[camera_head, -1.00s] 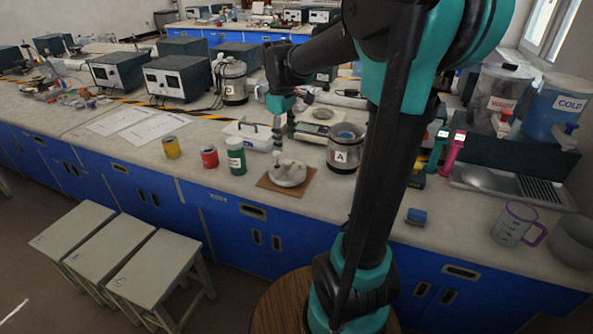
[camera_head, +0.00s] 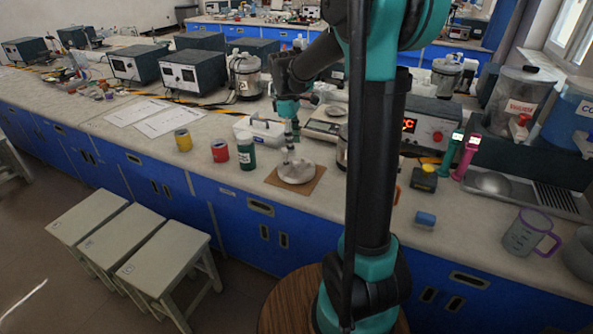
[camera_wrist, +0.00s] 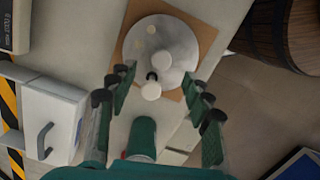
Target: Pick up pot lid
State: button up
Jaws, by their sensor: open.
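The pot lid (camera_head: 297,172) is a round, pale grey disc lying on a brown square board (camera_head: 309,187) near the counter's front edge. In the wrist view the lid (camera_wrist: 181,66) has a white knob and a black-and-white handle piece on top, and it lies ahead of the fingertips. My gripper (camera_head: 290,146) points down just above the lid's far side. In the wrist view my gripper (camera_wrist: 160,88) is open and empty, its fingers spread to either side of the lid's near part. Contact between fingers and lid cannot be told.
A green canister (camera_head: 246,152) stands close left of the board, with red (camera_head: 220,151) and yellow (camera_head: 183,140) cans further left. A white tray box (camera_head: 262,131) is behind. A labelled pot (camera_head: 342,150) is partly hidden by my arm. Stools (camera_head: 163,262) stand in front.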

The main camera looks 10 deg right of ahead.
aim_at(296, 159)
jog(key=shift+s+d+f, duration=0.15)
jog(key=shift+f, duration=1.45)
jog(key=shift+s+d+f, duration=0.1)
jog(key=shift+d+f, duration=0.05)
jog(key=shift+f, duration=1.4)
grip_shut()
